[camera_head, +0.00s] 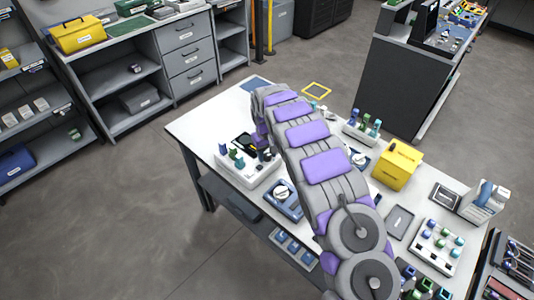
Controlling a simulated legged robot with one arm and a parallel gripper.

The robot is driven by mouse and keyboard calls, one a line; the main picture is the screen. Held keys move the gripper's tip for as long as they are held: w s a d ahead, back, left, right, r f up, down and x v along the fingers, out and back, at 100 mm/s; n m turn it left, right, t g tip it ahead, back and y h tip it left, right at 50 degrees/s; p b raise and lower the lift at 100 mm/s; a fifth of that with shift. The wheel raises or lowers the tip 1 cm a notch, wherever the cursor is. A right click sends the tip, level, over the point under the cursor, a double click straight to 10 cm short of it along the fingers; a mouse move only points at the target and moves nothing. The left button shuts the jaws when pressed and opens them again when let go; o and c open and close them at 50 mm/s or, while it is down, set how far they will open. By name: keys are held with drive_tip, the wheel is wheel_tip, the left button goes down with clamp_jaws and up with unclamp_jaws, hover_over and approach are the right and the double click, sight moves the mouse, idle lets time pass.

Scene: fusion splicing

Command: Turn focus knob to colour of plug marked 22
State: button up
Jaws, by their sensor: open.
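My gripper (266,152) is at the far end of my grey and purple arm, small and partly hidden. It is open, over the right part of a white device (250,178) on the left of the table. The device has a dark screen and several green and blue knobs or plugs (237,160). I cannot tell which part is the focus knob, nor whether my gripper touches it. A white holder (357,136) with coloured plugs stands beyond my arm. Another white block (424,253) with green and blue plugs is at right. The number 22 is not legible anywhere.
The white table (196,127) also holds a blue device (285,203), a yellow case (398,165), a grey tray (399,221) and a white box (483,203). My arm crosses the table's middle and hides part of it. The table's left corner is bare.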

drive_tip(key=shift+a, duration=0.15)
drive_tip(key=shift+c, duration=1.4)
drive_tip(key=c, duration=0.5)
